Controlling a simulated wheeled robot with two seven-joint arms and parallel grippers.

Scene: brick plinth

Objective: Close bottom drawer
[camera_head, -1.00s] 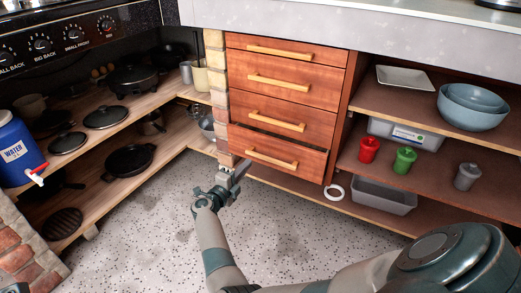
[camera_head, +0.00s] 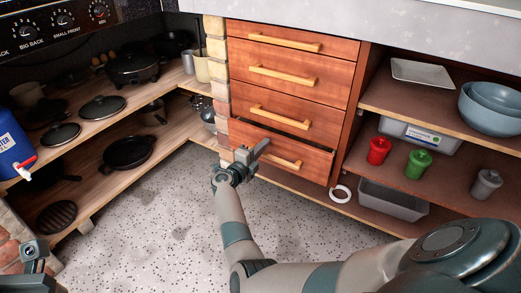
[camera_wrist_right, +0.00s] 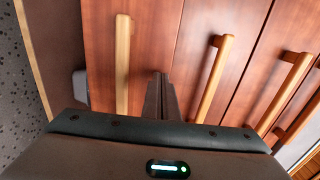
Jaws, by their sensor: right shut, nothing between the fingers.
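The bottom drawer (camera_head: 312,165) is the lowest of the stacked reddish-brown wooden drawers and stands slightly pulled out, with a dark gap above its front. Its pale wooden handle (camera_head: 288,163) is partly hidden by my right gripper. The same handle shows in the wrist view (camera_wrist_right: 122,65). My right gripper (camera_head: 262,146) is shut and empty, in front of the left part of the drawer front. In the wrist view its fingertips (camera_wrist_right: 160,82) point at the drawer front beside the handle; I cannot tell whether they touch. My left gripper (camera_head: 36,252) shows only partly at the lower left.
Open shelves with red (camera_head: 379,150) and green (camera_head: 418,164) cups stand right of the drawers. A grey bin (camera_head: 393,203) and white ring (camera_head: 340,194) sit low there. Pans fill the left shelves. The speckled floor (camera_head: 150,225) is clear.

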